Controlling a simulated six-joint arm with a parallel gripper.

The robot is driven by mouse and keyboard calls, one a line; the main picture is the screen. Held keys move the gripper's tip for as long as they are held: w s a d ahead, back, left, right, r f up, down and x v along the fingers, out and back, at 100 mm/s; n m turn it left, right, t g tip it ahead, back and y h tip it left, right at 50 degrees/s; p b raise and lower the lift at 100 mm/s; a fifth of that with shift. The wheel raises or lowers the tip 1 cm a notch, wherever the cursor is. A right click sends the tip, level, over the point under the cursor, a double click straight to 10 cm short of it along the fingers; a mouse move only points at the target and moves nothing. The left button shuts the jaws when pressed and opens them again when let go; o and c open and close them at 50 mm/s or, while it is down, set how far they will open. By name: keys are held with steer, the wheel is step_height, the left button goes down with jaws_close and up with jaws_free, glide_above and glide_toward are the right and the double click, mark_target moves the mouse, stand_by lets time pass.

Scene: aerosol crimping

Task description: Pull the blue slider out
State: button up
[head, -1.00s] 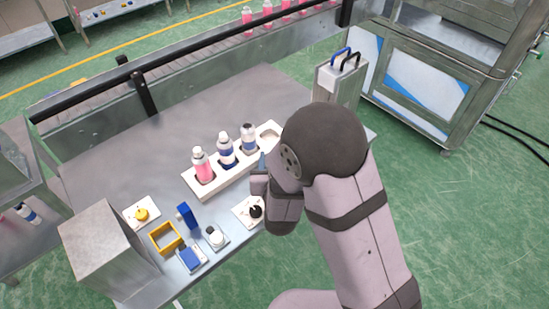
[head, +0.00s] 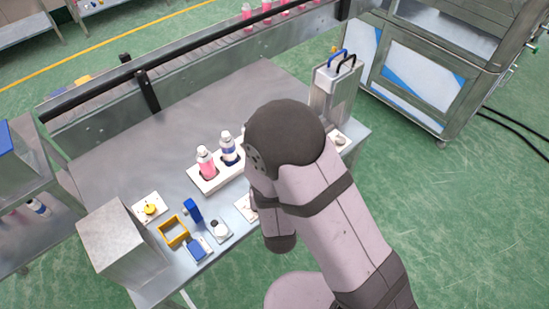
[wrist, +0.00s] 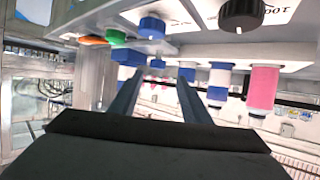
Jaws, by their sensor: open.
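In the head view an upright blue block (head: 193,210) stands near the table's front edge, and a flat blue block on a small plate (head: 197,249) lies in front of it. A blue handle (head: 338,57) tops a grey metal case (head: 330,95) at the back right. I cannot tell for sure which blue part is the slider. In the wrist view my gripper (wrist: 159,75) is open, its two dark fingers apart with nothing held between them. A blue block (wrist: 130,57) shows beyond the left finger. My arm hides my gripper in the head view.
A white holder (head: 207,183) carries bottles, including a pink one (head: 206,160) and a blue-banded one (head: 228,147). A yellow frame (head: 173,232), a yellow knob (head: 150,208) and a grey box (head: 120,240) are at the front left. The table's back left is clear.

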steer(key=shift+s+r+p, duration=0.1)
steer(key=shift+s+p, duration=0.3)
steer(key=shift+p, duration=0.3)
steer(key=shift+d, duration=0.1)
steer(key=shift+w+d+f+m+g, duration=0.35)
steer(key=shift+d+g, duration=0.15)
steer(key=shift+g, duration=0.3)
steer(key=d+g, duration=0.2)
steer(key=g, duration=0.1)
steer(key=shift+s+d+f+m, duration=0.2)
steer(key=shift+s+d+m, duration=0.05)
steer(key=shift+s, duration=0.15)
steer(key=shift+s+d+r+g, duration=0.25)
steer(key=shift+s+d+g, duration=0.3)
steer(key=shift+d+g, duration=0.1)
steer(key=shift+s+d+r+g, duration=0.2)
steer(key=shift+s+d+g, duration=0.3)
steer(key=shift+d+g, duration=0.1)
steer(key=s+d+r+g, duration=0.3)
steer(key=s+d, duration=0.3)
steer(key=s, duration=0.1)
steer(key=s+d+r+g+h, duration=0.1)
steer(key=s+d+r+g, duration=0.2)
steer(key=s+d, duration=0.3)
steer(key=shift+s+r, duration=0.2)
steer(key=shift+s, duration=0.35)
